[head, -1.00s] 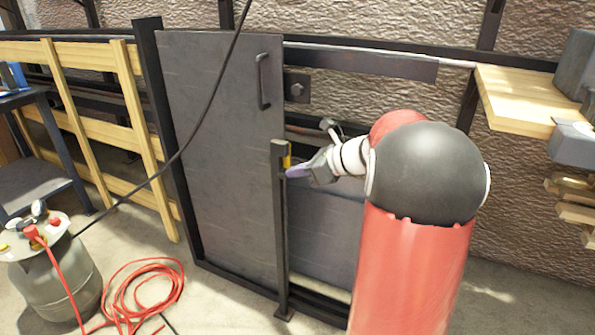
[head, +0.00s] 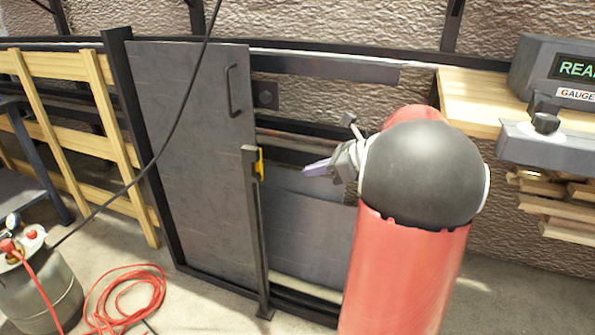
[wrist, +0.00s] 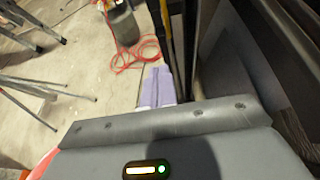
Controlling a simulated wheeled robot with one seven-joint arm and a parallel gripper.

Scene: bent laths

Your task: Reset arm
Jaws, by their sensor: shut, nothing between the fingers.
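My gripper (head: 318,168) shows in the middle of the head view, at the end of my red and black arm. Its purple fingers are shut and empty, pointing left. They are apart from the dark post with a yellow piece (head: 260,165), which stands to their left. In the wrist view the shut fingers (wrist: 157,86) show above the grey wrist housing, over the concrete floor beside a dark upright.
A grey sliding panel (head: 195,150) with a handle stands left of my arm. At right are a gauge box (head: 565,75) and a wooden shelf (head: 470,100). A gas cylinder (head: 40,290) and a red hose (head: 130,300) are on the floor at left.

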